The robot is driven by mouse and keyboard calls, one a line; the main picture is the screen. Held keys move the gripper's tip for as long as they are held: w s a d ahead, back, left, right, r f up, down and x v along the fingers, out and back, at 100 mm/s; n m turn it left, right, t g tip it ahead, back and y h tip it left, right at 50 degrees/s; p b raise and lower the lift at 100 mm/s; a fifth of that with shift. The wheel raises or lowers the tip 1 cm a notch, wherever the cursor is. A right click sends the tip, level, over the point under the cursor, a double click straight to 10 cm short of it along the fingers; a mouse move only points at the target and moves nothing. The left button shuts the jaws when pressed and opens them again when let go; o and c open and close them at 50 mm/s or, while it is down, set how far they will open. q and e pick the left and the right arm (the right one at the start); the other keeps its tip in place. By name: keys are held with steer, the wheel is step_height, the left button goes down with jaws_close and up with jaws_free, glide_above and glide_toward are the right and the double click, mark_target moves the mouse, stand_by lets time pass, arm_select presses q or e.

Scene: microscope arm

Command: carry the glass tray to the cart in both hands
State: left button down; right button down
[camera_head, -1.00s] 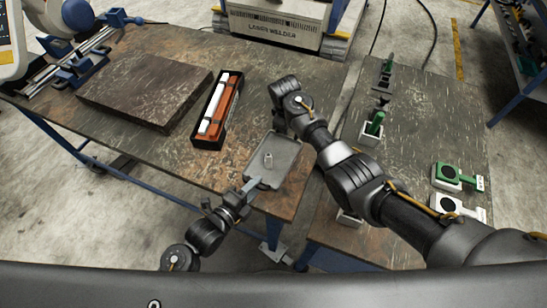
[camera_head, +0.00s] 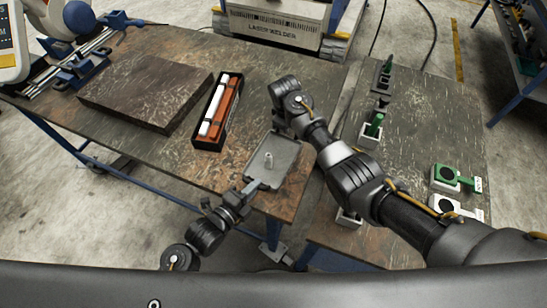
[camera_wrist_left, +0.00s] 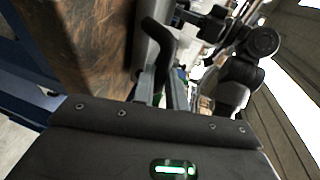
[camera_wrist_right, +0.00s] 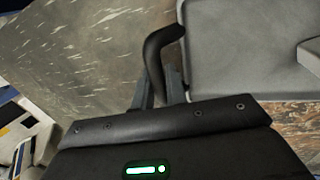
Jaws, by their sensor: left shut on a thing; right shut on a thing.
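The glass tray (camera_head: 284,157) is a shallow grey tray at the front right corner of the brown table, with a small clear glass piece (camera_head: 269,162) on it. My left gripper (camera_head: 253,187) is at its near end, shut on its dark handle (camera_wrist_left: 158,38). My right gripper is at the far end; its fingers are hidden behind my wrist in the head view. In the right wrist view my right gripper (camera_wrist_right: 160,88) is shut on the other black handle (camera_wrist_right: 157,50), beside the grey tray floor (camera_wrist_right: 245,50). I cannot tell whether the tray is clear of the table.
The brown table (camera_head: 185,165) also holds a dark slab (camera_head: 145,88) and a black box (camera_head: 218,112) with white and orange-red pieces. To the right, a lower grey surface (camera_head: 425,130) carries green-topped holders (camera_head: 446,177) and white blocks. My right arm covers part of it.

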steer(key=shift+w+p+v, duration=0.2)
steer(key=shift+p+v, duration=0.65)
steer(key=shift+v, duration=0.15)
steer(key=shift+w+p+v, duration=0.2)
steer(key=shift+p+v, duration=0.65)
steer(key=shift+v, duration=0.15)
steer(key=shift+d+r, duration=0.2)
steer(key=p+v, duration=0.3)
steer(key=w+p+v, duration=0.1)
steer(key=p+v, duration=0.1)
steer(key=shift+d, duration=0.25)
steer(key=shift+f, duration=0.1)
steer(key=shift+s+f, duration=0.1)
